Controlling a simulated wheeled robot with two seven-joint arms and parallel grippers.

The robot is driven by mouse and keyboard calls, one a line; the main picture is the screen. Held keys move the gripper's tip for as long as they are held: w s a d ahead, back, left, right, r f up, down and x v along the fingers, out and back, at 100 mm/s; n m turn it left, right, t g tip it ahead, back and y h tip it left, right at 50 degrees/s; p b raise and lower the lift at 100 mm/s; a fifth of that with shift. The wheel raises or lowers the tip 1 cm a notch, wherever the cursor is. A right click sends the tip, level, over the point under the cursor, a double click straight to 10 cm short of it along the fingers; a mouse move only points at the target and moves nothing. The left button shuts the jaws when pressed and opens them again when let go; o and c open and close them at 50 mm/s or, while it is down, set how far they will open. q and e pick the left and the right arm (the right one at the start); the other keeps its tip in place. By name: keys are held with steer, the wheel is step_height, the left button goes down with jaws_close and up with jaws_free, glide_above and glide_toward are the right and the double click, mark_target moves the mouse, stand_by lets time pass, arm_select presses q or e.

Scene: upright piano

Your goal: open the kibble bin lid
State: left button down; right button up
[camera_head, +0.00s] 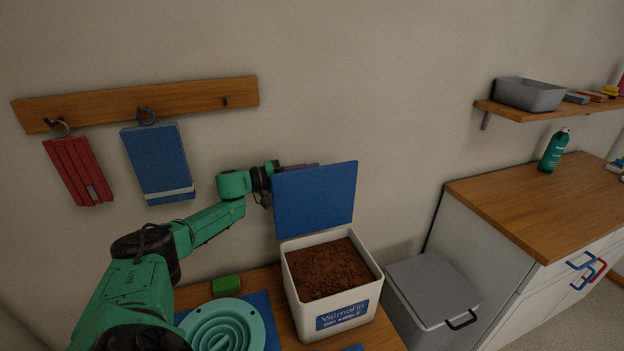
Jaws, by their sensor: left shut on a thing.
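The kibble bin (374,263) is a white box with a blue label, standing on the wooden table and full of brown kibble (327,270). Its blue lid (316,198) stands raised, nearly upright, at the back edge of the bin. My left gripper (272,181) is at the lid's upper left edge and is shut on the lid; its fingertips are partly hidden behind the lid. My right gripper is not in view.
A teal slow-feeder bowl (226,328) and a green sponge-like block (227,285) are left of the bin. A grey lidded bin (432,284) stands right of the table, beside a wooden-topped cabinet (545,205). Red and blue cloths (158,160) hang from a wall rail.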

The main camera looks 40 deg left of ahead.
arm_select(q)
steer(key=shift+f, duration=0.15)
steer(key=c, duration=0.9)
jaws_free()
steer(key=shift+w+a, duration=0.1)
